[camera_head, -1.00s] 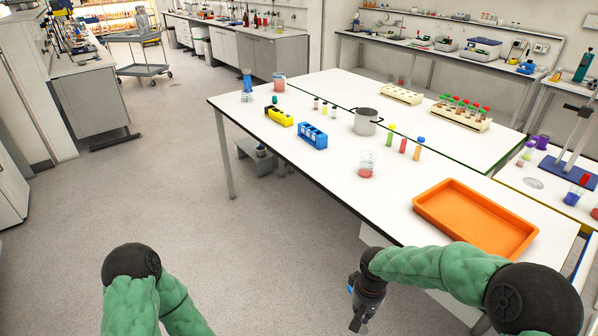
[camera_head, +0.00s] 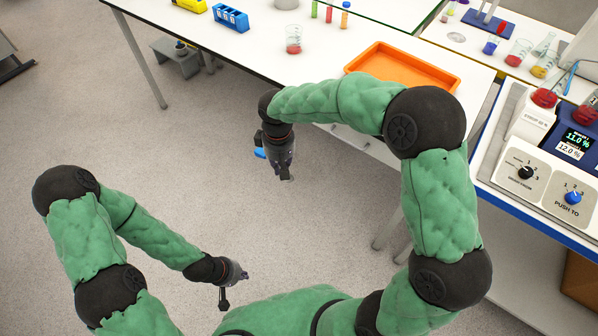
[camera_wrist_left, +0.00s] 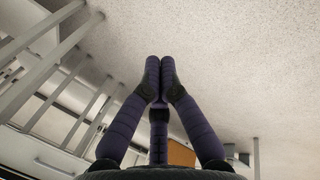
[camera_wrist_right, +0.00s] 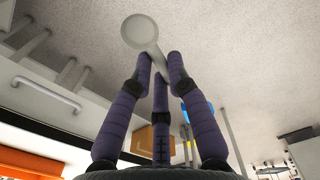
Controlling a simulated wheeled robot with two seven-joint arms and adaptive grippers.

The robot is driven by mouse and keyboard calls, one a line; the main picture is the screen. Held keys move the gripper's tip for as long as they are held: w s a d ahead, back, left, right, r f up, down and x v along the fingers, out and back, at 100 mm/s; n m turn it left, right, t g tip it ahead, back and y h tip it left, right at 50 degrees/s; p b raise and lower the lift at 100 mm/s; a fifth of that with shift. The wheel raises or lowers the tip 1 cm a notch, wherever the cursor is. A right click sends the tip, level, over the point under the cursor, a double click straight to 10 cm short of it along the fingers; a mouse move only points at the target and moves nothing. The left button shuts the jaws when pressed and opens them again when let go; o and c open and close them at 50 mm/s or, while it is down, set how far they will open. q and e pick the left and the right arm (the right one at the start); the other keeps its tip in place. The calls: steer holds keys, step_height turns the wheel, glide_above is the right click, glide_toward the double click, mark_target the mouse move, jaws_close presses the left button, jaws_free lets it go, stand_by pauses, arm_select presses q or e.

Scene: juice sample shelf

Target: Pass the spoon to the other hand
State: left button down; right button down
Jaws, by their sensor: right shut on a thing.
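The spoon (camera_wrist_right: 140,33) is pale grey-white with a round bowl. In the right wrist view its bowl shows beyond the fingertips and its handle runs down between them. My right gripper (camera_wrist_right: 160,66) is shut on the spoon's handle. In the head view my right gripper (camera_head: 284,172) points down in front of the white table, and the spoon can hardly be made out there. My left gripper (camera_wrist_left: 160,65) has its fingertips together with nothing visible between them. In the head view my left gripper (camera_head: 236,284) is lower and left of the right one, well apart from it, over the floor.
The white table (camera_head: 250,50) lies beyond the right gripper, with an orange tray (camera_head: 404,68) near its edge, a beaker (camera_head: 293,40) and a blue rack (camera_head: 230,18). A bench with instruments (camera_head: 570,165) stands at the right. The floor (camera_head: 170,150) between the grippers is clear.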

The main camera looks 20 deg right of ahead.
arm_select(q)
steer(key=c, duration=1.9)
jaws_free()
steer(key=shift+c, duration=0.2)
steer(key=o, duration=0.9)
steer(key=shift+c, duration=0.2)
steer(key=w+d+r+m+t+h, duration=0.15)
steer(key=w+r+m+t, duration=0.35)
steer(key=w+r+m, duration=1.05)
steer(key=w+r+m+t+h, duration=0.1)
steer(key=w+r+m+h, duration=0.15)
steer(key=r+m, duration=0.65)
steer(key=w+r+m+t+h, duration=0.1)
steer(key=w+r+m, duration=0.2)
steer(key=r+m, duration=0.55)
steer(key=w+d+f+n, duration=0.2)
steer(key=w+d+f, duration=0.2)
steer(key=d, duration=0.3)
steer(key=shift+w, duration=0.75)
arm_select(e)
steer(key=w+a+r+n, duration=0.1)
steer(key=a+r+n, duration=0.2)
steer(key=a+r, duration=0.1)
steer(key=shift+w+a, duration=0.3)
steer(key=shift+a, duration=0.05)
arm_select(q)
steer(key=shift+c, duration=0.3)
